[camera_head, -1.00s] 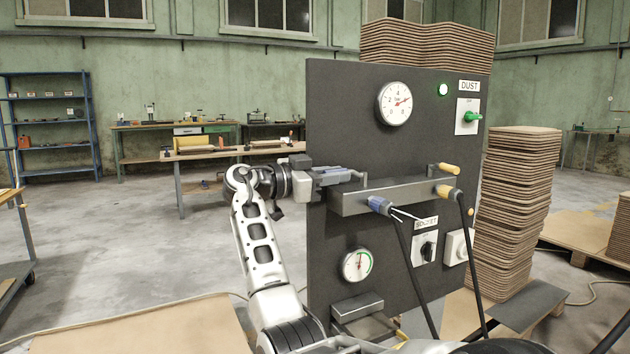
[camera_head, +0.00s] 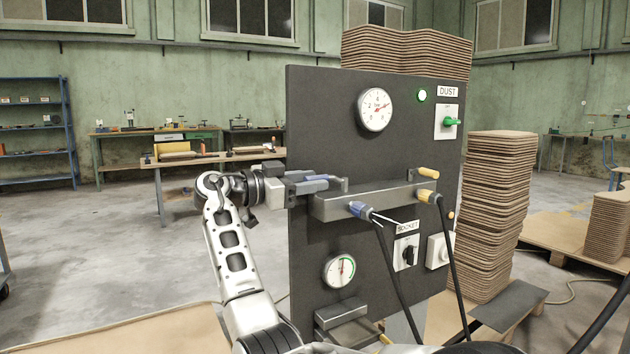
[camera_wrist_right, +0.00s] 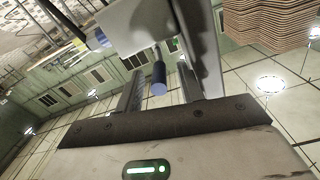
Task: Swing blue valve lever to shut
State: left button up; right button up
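The blue valve lever (camera_head: 317,178) sticks out to the left from the valve above the left end of the grey manifold bar (camera_head: 365,201). My right gripper (camera_head: 312,186) is at this lever, just left of the bar. In the right wrist view, the blue lever handle (camera_wrist_right: 159,78) stands between the two fingers of my right gripper (camera_wrist_right: 160,92). Gaps show on both sides of the handle, so the gripper looks open around it. A yellow lever (camera_head: 428,173) sits above the bar's right end. My left gripper is not in view.
The bar is on a dark panel (camera_head: 330,110) with an upper gauge (camera_head: 375,109), a lower gauge (camera_head: 339,270) and a socket switch (camera_head: 406,253). Black hoses hang from a blue connector (camera_head: 359,209) and a yellow one (camera_head: 427,196). Stacked boards (camera_head: 497,200) stand right of the panel.

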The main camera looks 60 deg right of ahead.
jog(key=v, duration=1.4)
jog(key=shift+w, duration=0.15)
jog(key=shift+a, duration=0.1)
